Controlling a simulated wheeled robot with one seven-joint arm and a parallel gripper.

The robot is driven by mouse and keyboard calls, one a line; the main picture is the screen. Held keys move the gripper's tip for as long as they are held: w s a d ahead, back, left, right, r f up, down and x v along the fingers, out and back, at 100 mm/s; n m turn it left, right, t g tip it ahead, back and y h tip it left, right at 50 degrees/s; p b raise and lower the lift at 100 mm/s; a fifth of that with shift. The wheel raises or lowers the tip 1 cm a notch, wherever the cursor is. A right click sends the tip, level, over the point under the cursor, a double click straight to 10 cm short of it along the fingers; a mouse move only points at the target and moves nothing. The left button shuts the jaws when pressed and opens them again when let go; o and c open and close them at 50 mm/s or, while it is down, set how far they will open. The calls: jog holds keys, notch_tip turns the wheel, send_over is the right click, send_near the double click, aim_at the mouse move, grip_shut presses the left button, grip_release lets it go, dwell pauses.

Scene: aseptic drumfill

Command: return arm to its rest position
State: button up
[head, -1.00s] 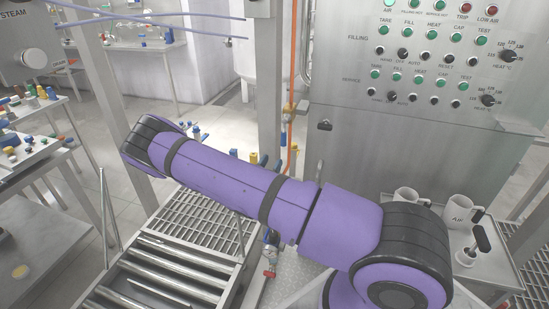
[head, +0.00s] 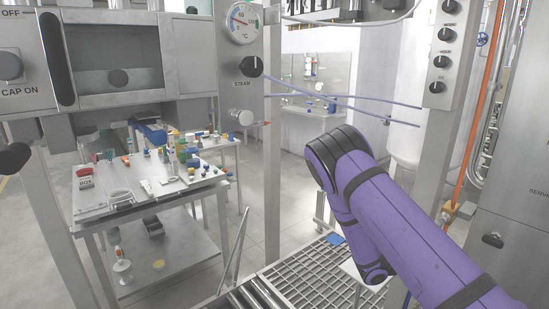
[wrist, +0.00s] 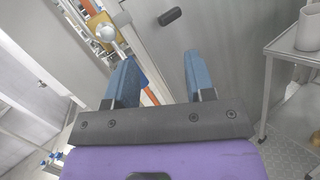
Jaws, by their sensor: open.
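My gripper (wrist: 157,82) shows in the wrist view with its two blue fingers apart and nothing between them. Beyond the fingers is a plain grey metal cabinet face with a dark handle (wrist: 170,16). In the head view my purple arm runs from the lower right up to a bent joint near the middle. The gripper itself cannot be made out in the head view.
A steel post (head: 443,110) and an orange hose (head: 482,110) stand behind my arm. A roller conveyor with grating (head: 318,272) lies below it. A table with small parts (head: 150,195) is at left. A small side table (wrist: 291,47) is at right in the wrist view.

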jog(key=s+a+r+m+g+y, duration=0.2)
jog(key=s+r+m+g+y, duration=0.1)
jog(key=s+r+m+y, duration=0.5)
jog(key=s+a+r+m+g+y, duration=0.2)
jog(key=s+r+m+g+y, duration=0.15)
jog(key=s+r, duration=0.45)
jog(key=s+a+r+m+t+y, duration=0.2)
jog(key=s+a+r+t+y, duration=0.2)
jog(key=s+r, duration=0.3)
jog(key=s+a+r+m+t+y, duration=0.2)
jog(key=s+a+r+t+y, duration=0.2)
jog(key=s+a+r, duration=0.3)
notch_tip(320, 180, up, 3)
jog(key=shift+s+t+y, duration=0.35)
jog(key=shift+s+t, duration=0.25)
jog(key=shift+t, duration=0.15)
jog(key=shift+a+m, duration=0.1)
jog(key=shift+m, duration=0.15)
